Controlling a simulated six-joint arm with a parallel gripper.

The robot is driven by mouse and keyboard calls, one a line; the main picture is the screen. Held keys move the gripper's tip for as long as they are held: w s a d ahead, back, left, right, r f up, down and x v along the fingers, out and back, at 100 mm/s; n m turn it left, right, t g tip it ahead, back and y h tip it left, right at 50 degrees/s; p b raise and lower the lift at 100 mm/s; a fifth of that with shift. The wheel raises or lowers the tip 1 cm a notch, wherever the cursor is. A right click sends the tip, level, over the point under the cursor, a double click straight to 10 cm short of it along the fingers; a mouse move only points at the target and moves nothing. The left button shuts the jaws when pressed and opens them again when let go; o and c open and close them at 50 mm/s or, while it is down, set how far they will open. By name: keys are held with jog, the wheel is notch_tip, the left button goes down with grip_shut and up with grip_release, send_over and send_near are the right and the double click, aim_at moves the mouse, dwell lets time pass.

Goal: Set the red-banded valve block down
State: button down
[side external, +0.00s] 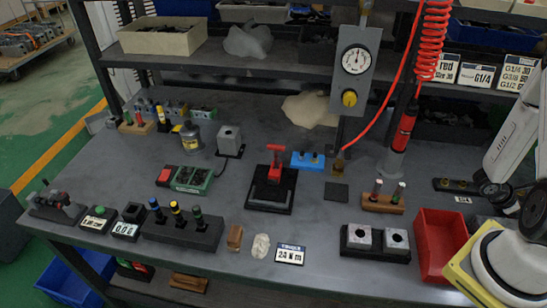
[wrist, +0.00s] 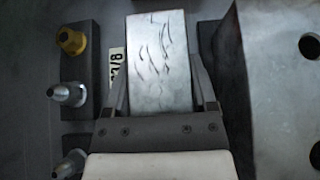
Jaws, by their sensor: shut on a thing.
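My gripper (wrist: 161,75) is shut on a pale silver metal block (wrist: 160,60), seen in the wrist view. Both fingers press its sides, and dark scratch-like marks run across its face. No red band shows on this face. Its lower end is hidden behind the gripper body, so I cannot tell whether it touches anything below. In the side view my arm reaches in at the right edge, and the gripper and held block cannot be made out. Two silver blocks with round holes (side external: 375,237) sit in a black holder (side external: 348,249) at the front right.
A dark strip with fittings (wrist: 75,98) lies left of the held block, beside a partly hidden label (wrist: 117,70). A red bin (side external: 425,262) stands right of the black holder. A wooden stand (side external: 384,207) and a dark square pad (side external: 336,192) lie further back.

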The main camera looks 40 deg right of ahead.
jog(key=shift+f, duration=0.75)
jog(key=shift+f, duration=0.15)
jog(key=shift+c, duration=0.8)
grip_release()
jog(key=shift+r, duration=0.2)
jog(key=v, duration=1.1)
jog(key=shift+f, duration=0.1)
jog(key=shift+w+a+r, duration=0.25)
jog(key=shift+w+a, duration=0.05)
jog(key=shift+a, duration=0.05)
